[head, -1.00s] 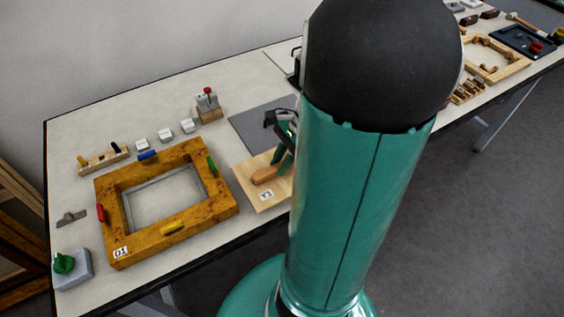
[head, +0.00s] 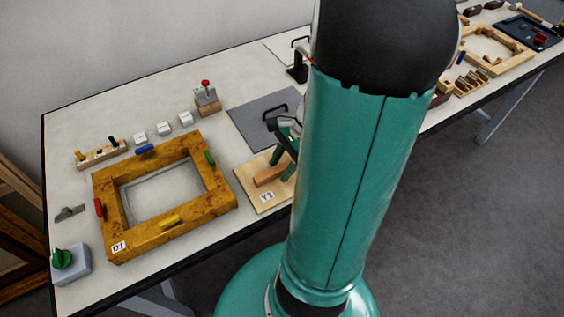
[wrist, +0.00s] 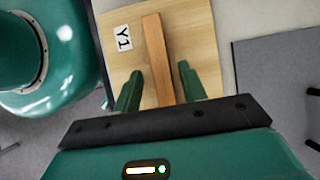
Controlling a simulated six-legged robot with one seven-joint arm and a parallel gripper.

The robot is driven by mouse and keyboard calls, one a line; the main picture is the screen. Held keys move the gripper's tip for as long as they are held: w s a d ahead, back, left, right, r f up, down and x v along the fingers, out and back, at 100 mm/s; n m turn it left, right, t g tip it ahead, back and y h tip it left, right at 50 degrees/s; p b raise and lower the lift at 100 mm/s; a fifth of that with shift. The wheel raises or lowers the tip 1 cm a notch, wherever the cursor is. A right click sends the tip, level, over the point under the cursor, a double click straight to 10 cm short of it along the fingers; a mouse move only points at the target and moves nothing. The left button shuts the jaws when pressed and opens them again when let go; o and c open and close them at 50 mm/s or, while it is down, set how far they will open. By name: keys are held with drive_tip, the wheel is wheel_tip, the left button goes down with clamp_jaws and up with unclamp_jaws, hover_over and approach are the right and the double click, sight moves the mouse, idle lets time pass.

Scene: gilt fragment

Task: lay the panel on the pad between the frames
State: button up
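The panel (head: 250,187) is a light wood board with a Y1 label and a raised brown wooden bar. It lies near the table's front edge, partly hidden by my arm in the head view; it also fills the upper middle of the wrist view (wrist: 192,30). My gripper (wrist: 160,70) is over it, open, with one green finger on each side of the bar and a small gap at both sides. The flat grey pad (head: 248,122) lies just behind the panel and also shows in the wrist view (wrist: 270,85). The gold frame D1 (head: 108,190) is on the left; a light wood frame (head: 513,66) is far right.
A red-knobbed block (head: 206,98), several white blocks (head: 162,130) and a green-knobbed box (head: 70,265) stand around the gold frame. A dark tray (head: 527,32) is far right.

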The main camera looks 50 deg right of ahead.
drive_tip(key=shift+w+d+r, duration=0.1)
drive_tip(key=shift+r, duration=0.15)
drive_tip(key=v, duration=1.2)
drive_tip(key=w+a+r+n+t+h, duration=0.1)
drive_tip(key=a+r+n+t+h, duration=0.1)
drive_tip(key=a+n, duration=0.8)
drive_tip(key=w+a+r+n+t+h, duration=0.2)
drive_tip(key=a+r+n, duration=0.5)
drive_tip(key=a+n, duration=0.4)
drive_tip(key=a+h, duration=0.1)
drive_tip(key=a, duration=0.3)
drive_tip(key=shift+a+h, duration=0.25)
drive_tip(key=shift+h, duration=0.15)
